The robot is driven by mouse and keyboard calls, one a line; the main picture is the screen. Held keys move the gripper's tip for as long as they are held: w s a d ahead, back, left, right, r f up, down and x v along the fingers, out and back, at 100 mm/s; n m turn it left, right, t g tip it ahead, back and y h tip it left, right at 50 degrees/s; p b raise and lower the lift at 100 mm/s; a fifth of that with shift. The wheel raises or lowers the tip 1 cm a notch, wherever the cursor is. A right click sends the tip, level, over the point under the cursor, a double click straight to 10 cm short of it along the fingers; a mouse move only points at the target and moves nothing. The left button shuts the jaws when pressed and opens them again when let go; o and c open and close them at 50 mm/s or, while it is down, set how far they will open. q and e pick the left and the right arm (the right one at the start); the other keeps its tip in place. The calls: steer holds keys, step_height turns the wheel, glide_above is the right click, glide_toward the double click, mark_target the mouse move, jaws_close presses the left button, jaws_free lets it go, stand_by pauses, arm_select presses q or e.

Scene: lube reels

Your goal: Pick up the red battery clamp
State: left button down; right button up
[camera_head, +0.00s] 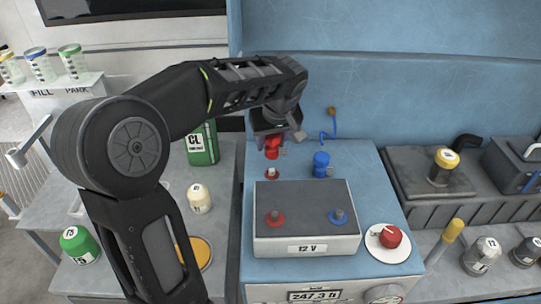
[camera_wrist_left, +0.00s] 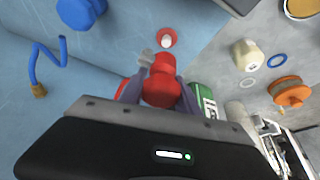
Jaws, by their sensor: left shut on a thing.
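The red battery clamp (camera_head: 271,148) is between the fingers of my left gripper (camera_head: 272,136), behind the battery. In the left wrist view the clamp (camera_wrist_left: 161,80) sits between the two grey fingers of the gripper (camera_wrist_left: 160,92), which is shut on it. A small red ring-shaped post (camera_head: 271,173) lies just below the clamp in the head view; it also shows past the clamp in the left wrist view (camera_wrist_left: 167,39). The blue clamp (camera_head: 321,164) stands to the right. My right gripper is not in view.
A grey battery marked 12 V (camera_head: 306,222) with red and blue terminals stands in front. A green canister (camera_head: 203,145) and a cream bottle (camera_head: 199,198) stand at left. A blue cable (camera_wrist_left: 48,62) hangs near the wall.

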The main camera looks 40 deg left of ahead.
arm_select(q)
steer(key=shift+r, duration=1.35)
